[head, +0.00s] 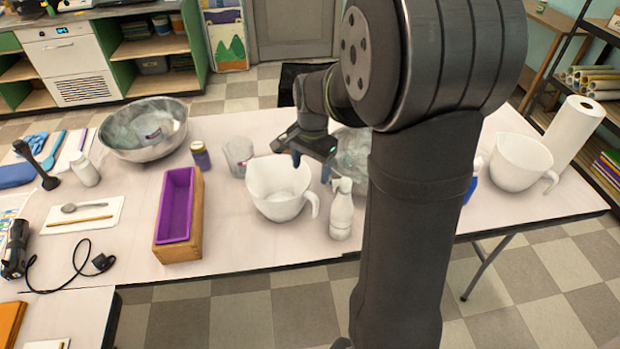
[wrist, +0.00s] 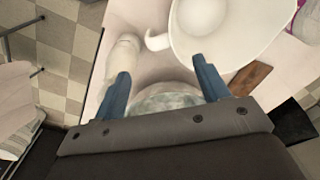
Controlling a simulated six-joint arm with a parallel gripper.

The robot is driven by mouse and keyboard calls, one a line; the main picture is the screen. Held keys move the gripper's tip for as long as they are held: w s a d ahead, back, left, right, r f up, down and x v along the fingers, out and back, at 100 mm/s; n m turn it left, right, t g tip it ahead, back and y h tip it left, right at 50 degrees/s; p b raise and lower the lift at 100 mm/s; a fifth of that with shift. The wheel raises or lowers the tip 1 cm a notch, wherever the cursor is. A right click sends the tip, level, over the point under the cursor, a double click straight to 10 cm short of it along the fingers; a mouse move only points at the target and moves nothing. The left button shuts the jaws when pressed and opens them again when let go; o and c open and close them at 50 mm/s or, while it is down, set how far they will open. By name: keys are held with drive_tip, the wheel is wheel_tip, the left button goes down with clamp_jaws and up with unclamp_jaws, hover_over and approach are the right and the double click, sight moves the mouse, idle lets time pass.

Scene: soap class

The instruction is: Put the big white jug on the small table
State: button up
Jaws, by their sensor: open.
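A white jug (head: 280,190) with a handle on its right stands upright on the long table (head: 345,262), near the middle. It shows in the wrist view (wrist: 205,58) at the upper right, its handle toward the upper middle. A second white jug (head: 518,165) of similar look stands at the right end. My gripper (head: 311,166) is open and empty, just above and behind the first jug's right side. Its blue fingers show apart in the wrist view (wrist: 162,72), not around the handle. A smaller table surface (head: 65,305) shows at the lower left.
A white spray bottle (head: 341,212) stands close right of the jug. A glass bowl (head: 352,150) is partly hidden behind my arm. A clear beaker (head: 238,157) and a wooden box with purple mould (head: 178,215) stand left. A paper roll (head: 574,130) is far right.

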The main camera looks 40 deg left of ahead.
drive_tip(key=shift+r, duration=0.45)
drive_tip(key=c, duration=0.8)
drive_tip(key=s+a+f+n+t+y, duration=0.1)
drive_tip(key=s+a+f+n+y, duration=0.2)
drive_tip(key=s+a, duration=0.35)
drive_tip(key=s+a+f+t+y, duration=0.25)
drive_tip(key=s+a+y, duration=0.2)
drive_tip(key=s, duration=0.25)
drive_tip(key=d+r+n+t+h, duration=0.1)
drive_tip(key=d+n+t+h, duration=0.15)
drive_tip(key=d+t, duration=0.95)
drive_tip(key=w+a+f+g, duration=0.1)
drive_tip(key=w+f, duration=0.1)
drive_tip(key=w, duration=0.3)
drive_tip(key=w+a+f+g, duration=0.1)
drive_tip(key=w+f, duration=0.1)
drive_tip(key=w, duration=0.3)
drive_tip(key=w+a+f+m+g, duration=0.1)
drive_tip(key=w+f, duration=0.1)
drive_tip(key=w, duration=0.3)
drive_tip(key=shift+a+f, duration=0.1)
drive_tip(key=shift+f, duration=0.05)
